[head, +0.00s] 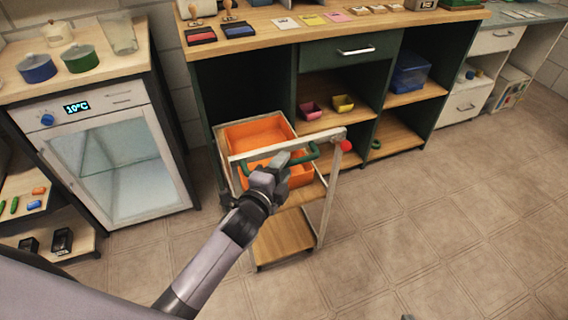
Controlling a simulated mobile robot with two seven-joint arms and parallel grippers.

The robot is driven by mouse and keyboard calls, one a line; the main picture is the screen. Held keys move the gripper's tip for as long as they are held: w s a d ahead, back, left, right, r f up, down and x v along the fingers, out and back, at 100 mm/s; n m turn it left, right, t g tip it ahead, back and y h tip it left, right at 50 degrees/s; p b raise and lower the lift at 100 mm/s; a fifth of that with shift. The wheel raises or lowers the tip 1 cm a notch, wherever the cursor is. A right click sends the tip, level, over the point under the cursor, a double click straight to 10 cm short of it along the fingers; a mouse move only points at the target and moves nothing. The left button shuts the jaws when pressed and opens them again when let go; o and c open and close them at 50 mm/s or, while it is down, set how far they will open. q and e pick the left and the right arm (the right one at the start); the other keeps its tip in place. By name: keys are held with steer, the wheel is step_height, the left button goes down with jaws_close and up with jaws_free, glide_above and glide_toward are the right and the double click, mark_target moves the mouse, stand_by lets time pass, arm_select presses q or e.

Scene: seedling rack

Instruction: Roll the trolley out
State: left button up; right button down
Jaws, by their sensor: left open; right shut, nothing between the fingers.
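The trolley (328,205) has a pale frame, a wooden lower shelf and orange trays (257,131) in its upper part. It stands at the left bay of the dark green bench, partly in front of it. A green bar handle (313,152) runs along its near side. My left gripper (286,161) is open at this handle, its fingers over the bar; I cannot tell whether they touch it. The gripper hides part of the bar and the near tray. A small grey tip of my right gripper (407,317) shows at the bottom edge, shut and empty.
The bench (260,40) with stamps and cards is behind the trolley. A glass-door cabinet (115,165) reading 10°C stands close on the left. A red knob (346,146) is by the trolley's right corner. The tiled floor (430,230) at the right and front is clear.

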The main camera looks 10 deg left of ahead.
arm_select(q)
steer(key=shift+v, duration=2.9)
steer(key=s+a+f+n+g+p, duration=0.2)
steer(key=s+a+f+n, duration=0.1)
steer(key=s+n, duration=0.5)
steer(key=s+a+f+n+g+y+p, duration=0.1)
steer(key=s+a+f+n+g+p, duration=0.1)
steer(key=s+n, duration=0.6)
steer(key=s+a+f+g, duration=0.1)
steer(key=s+a+f, duration=0.1)
steer(key=s+f, duration=0.1)
steer(key=shift+s+f+g, duration=0.2)
steer(key=shift+s+g, duration=0.05)
steer(key=shift+g, duration=0.05)
